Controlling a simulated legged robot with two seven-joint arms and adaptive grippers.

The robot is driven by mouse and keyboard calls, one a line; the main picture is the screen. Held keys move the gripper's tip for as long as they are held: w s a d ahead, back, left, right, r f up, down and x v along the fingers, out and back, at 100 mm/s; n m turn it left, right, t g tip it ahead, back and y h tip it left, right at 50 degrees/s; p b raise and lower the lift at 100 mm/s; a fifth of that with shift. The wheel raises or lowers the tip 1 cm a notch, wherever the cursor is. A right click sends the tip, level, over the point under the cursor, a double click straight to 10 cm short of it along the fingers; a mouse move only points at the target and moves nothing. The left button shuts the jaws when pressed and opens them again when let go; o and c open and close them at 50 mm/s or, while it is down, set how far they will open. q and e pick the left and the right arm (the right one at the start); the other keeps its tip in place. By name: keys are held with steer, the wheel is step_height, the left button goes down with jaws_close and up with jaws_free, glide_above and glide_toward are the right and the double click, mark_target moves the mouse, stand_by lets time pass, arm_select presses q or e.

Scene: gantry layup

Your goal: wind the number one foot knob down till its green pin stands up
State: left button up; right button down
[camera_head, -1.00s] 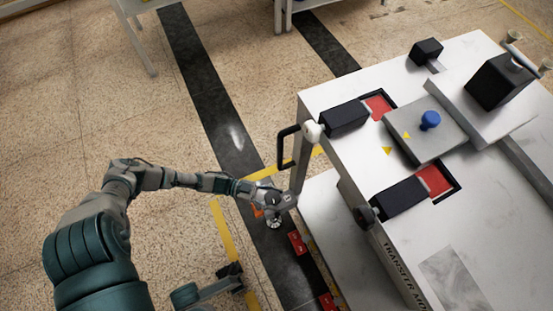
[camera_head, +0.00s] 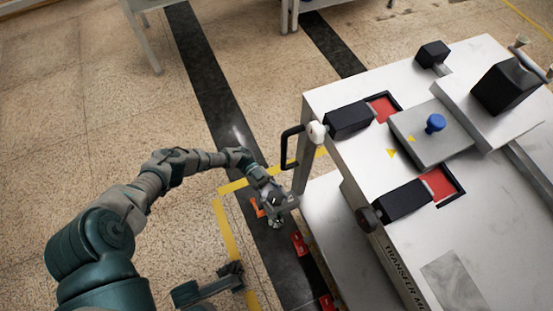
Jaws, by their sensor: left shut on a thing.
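My left gripper (camera_head: 274,205) reaches down beside the left side of the white transfer machine (camera_head: 340,85), low near the floor. It is shut on a small silvery foot knob (camera_head: 276,222), which is mostly hidden by the fingers. An orange piece (camera_head: 257,208) shows just left of the gripper. I cannot make out a green pin or a number on the knob.
A black handle (camera_head: 286,148) on an upright post stands close above the gripper. Red blocks (camera_head: 299,243) lie along the machine's base. Yellow floor tape (camera_head: 226,228) and a black strip (camera_head: 205,80) mark the floor. Open floor lies to the left.

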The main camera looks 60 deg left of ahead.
arm_select(q)
steer(key=shift+a, duration=0.1)
stand_by(0.3)
steer(key=o, duration=1.2)
step_height(320, 180, up, 10)
steer(key=shift+f, duration=0.1)
